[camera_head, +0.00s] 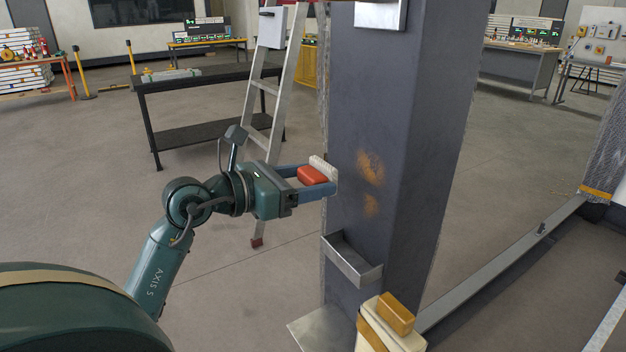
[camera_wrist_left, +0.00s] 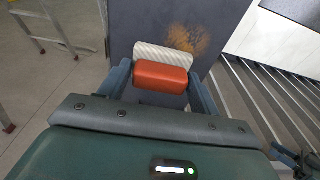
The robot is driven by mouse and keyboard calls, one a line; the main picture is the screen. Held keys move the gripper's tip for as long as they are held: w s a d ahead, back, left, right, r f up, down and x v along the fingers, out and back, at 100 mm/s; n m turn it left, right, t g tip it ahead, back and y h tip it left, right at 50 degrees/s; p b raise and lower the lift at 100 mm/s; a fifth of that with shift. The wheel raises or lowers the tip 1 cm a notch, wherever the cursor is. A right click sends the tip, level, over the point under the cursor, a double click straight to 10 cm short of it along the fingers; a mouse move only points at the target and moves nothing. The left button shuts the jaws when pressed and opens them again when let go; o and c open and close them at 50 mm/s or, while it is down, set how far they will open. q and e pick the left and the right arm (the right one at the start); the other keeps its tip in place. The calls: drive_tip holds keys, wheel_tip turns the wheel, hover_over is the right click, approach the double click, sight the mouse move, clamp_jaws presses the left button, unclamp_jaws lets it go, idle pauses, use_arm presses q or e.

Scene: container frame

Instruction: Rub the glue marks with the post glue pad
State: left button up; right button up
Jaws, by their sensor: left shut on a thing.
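My left gripper (camera_head: 318,178) is shut on the post glue pad (camera_head: 312,175), a red-orange block with a pale ribbed face. The pad also shows in the left wrist view (camera_wrist_left: 162,75), between the two blue fingers. Its pale face points at the dark grey post (camera_head: 408,120). I cannot tell whether it touches the post. Orange-brown glue marks show on the post in the head view, a larger upper one (camera_head: 370,167) and a smaller lower one (camera_head: 371,205), right of the pad. In the left wrist view a mark (camera_wrist_left: 188,40) shows just beyond the pad. My right gripper is not in view.
A small metal tray (camera_head: 352,262) is fixed low on the post. A ladder (camera_head: 276,100) leans behind my left arm. A dark table (camera_head: 200,88) stands further back.

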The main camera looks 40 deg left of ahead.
use_arm(q)
drive_tip(key=shift+s+a+f+b, duration=0.1)
drive_tip(key=shift+s+a+b, duration=0.2)
drive_tip(key=shift+s, duration=0.2)
drive_tip(key=shift+b+v, duration=0.35)
drive_tip(key=shift+v, duration=0.55)
drive_tip(key=shift+s+d, duration=0.1)
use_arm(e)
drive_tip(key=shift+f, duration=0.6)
use_arm(q)
drive_tip(key=shift+p, duration=0.35)
drive_tip(key=shift+w+f+p, duration=0.25)
drive_tip(key=shift+w+p, duration=0.05)
drive_tip(key=shift+p, duration=0.5)
drive_tip(key=w+d+f+p, duration=0.2)
drive_tip(key=w+f+p, duration=0.2)
drive_tip(key=w+p, duration=0.1)
drive_tip(key=shift+w+d+f, duration=0.25)
drive_tip(key=shift+w+d, duration=0.1)
drive_tip(key=shift+w, duration=0.15)
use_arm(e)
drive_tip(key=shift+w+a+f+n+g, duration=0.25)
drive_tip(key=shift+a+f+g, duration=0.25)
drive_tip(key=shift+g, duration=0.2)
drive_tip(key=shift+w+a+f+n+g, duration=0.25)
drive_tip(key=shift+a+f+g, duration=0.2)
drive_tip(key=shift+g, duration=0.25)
